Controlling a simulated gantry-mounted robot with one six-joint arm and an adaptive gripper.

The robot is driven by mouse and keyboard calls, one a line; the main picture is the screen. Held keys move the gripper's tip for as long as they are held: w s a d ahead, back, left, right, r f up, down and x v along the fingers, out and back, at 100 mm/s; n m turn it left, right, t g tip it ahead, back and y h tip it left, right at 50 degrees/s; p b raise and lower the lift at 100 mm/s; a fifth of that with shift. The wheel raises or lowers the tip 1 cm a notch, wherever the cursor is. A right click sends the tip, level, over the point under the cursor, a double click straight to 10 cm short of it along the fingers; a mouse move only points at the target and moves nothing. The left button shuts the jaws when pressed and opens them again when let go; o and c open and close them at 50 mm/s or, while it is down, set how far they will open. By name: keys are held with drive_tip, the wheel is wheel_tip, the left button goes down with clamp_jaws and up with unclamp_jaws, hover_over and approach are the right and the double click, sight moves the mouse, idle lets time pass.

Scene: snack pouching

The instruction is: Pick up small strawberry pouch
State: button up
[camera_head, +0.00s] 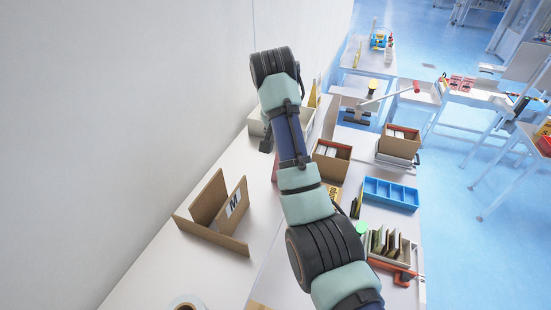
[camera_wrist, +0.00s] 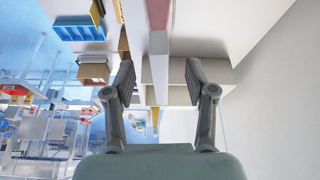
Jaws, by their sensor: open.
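My gripper (camera_wrist: 158,95) shows in the wrist view with its two dark fingers spread wide and nothing clearly held between them. Past the fingertips, a pale upright edge (camera_wrist: 158,65) runs up the middle, with a pinkish-red surface (camera_wrist: 158,14) above it. I cannot tell whether that surface belongs to a strawberry pouch. In the head view a small reddish patch (camera_head: 275,168) shows beside my arm, mostly hidden by it. My fingers are not clearly seen in the head view. No small strawberry pouch can be made out for certain.
A cardboard stand (camera_head: 207,237) marked M is on the left of the white table. A blue compartment tray (camera_head: 391,194), open cardboard boxes (camera_head: 331,165) and a rack (camera_head: 407,250) of upright brown and green items are right of my arm. A plain wall borders the left.

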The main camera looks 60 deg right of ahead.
drive_tip(key=x, duration=0.4)
clamp_jaws()
drive_tip(key=shift+w+r, duration=0.1)
